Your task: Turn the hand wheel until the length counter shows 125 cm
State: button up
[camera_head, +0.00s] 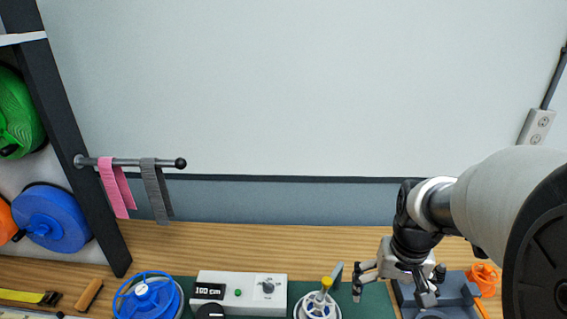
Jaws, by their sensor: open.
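The length counter (208,291) is a small black display on a white box on the bench. It appears to read 100 cm, in small digits. To its right stands a pale round wheel with a yellow knob (326,284), cut off by the bottom edge; it looks like the hand wheel. A blue spoked wheel (148,296) on a light round base stands left of the box. My gripper (391,293) is open, with its fingers spread, to the right of the yellow-knobbed wheel and apart from it. Nothing shows between the fingers.
A grey device (456,288) sits under and beside my gripper, with an orange part (484,279) at right. A short upright grey lever (337,273) stands by the yellow knob. Pink (117,190) and grey (156,190) straps hang from a wall rod. A shelf with reels stands left.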

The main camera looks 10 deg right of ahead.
jog(key=d+f+m+p, duration=0.1)
jog(key=d+f, duration=0.3)
jog(key=d, duration=0.1)
jog(key=shift+g, duration=0.4)
notch_tip(320, 180, down, 17)
jog(key=b, duration=0.5)
jog(key=shift+d+r, duration=0.1)
jog(key=shift+r, duration=0.1)
jog(key=shift+c, duration=0.2)
jog(key=c, duration=1)
jog(key=shift+m, duration=0.4)
jog(key=m, duration=0.5)
jog(key=shift+p, duration=0.35)
